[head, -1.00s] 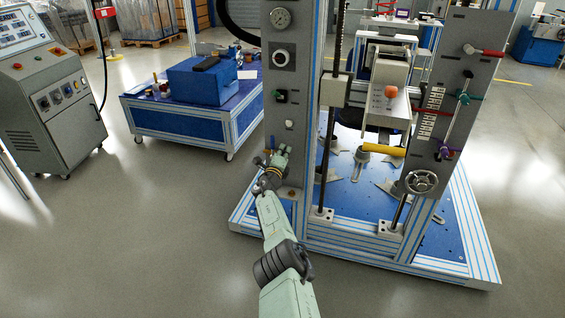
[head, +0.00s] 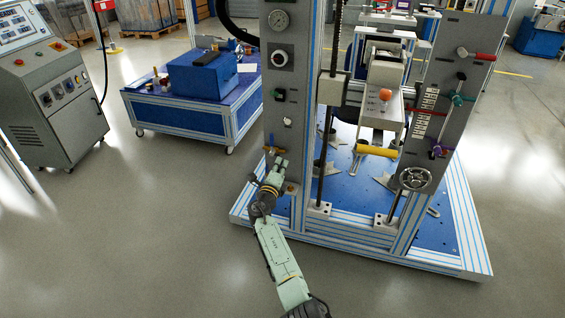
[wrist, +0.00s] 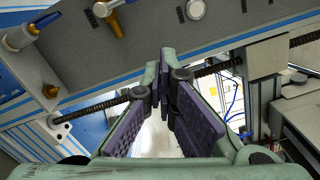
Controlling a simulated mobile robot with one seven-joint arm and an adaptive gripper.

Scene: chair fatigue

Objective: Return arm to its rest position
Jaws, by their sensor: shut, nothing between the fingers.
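My arm (head: 277,252) reaches up from the bottom of the head view toward the front of the test machine's left grey column (head: 288,110). My gripper (head: 282,162) is at the arm's end, low in front of that column and below its white knob (head: 287,122). In the wrist view the purple-padded fingers of my gripper (wrist: 164,78) come together at the tips with nothing between them. The grey column panel (wrist: 215,38) lies beyond the fingers. From these views I cannot tell whether the fingers touch the panel.
A blue-and-aluminium base (head: 345,235) carries the machine, with a yellow roller (head: 377,151) and a handwheel (head: 415,178) at right. A blue cart (head: 190,115) stands behind left, a grey control console (head: 50,105) at far left. The floor left of my arm is clear.

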